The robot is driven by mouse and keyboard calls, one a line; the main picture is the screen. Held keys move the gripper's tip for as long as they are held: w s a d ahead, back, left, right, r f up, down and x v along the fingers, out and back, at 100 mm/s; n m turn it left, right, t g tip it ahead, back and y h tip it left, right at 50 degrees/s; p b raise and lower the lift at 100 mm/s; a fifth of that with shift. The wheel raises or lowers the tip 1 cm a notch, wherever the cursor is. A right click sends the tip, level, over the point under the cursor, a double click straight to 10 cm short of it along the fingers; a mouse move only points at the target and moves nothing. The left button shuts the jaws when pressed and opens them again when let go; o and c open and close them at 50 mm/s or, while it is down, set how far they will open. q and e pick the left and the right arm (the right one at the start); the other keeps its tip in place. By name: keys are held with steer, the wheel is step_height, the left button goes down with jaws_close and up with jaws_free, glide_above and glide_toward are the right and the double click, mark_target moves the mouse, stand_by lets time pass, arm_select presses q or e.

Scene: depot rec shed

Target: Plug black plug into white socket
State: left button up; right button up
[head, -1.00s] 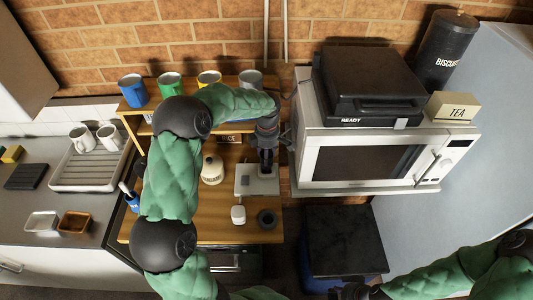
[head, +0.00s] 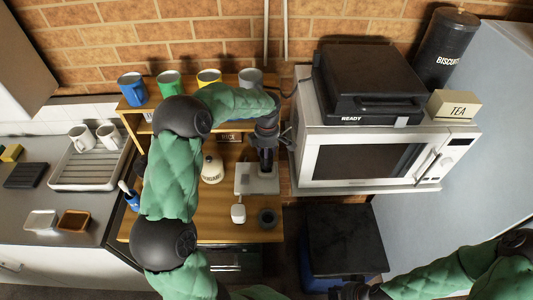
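The white socket (head: 257,184) is a pale box on the wooden shelf unit, in the middle of the head view. My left gripper (head: 266,164) points down over its back part, with its dark fingers close together. I cannot make out a black plug apart from the dark fingers, and contact with the socket is unclear. A thin black cable (head: 291,88) runs from the black sandwich toaster (head: 368,85) towards my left wrist. My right gripper (head: 350,292) is at the bottom edge, partly cut off, and its fingers are unclear.
The white microwave (head: 310,160) stands close on the right of my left gripper. A cream jar (head: 212,170), a small white item (head: 238,213) and a dark round item (head: 267,217) are near the socket. Several mugs (head: 170,84) line the upper shelf (head: 190,106).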

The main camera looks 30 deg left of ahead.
arm_select(q)
steer(key=shift+f+b, duration=0.85)
steer(key=shift+f, duration=0.3)
stand_by(0.4)
steer(key=o, duration=1.2)
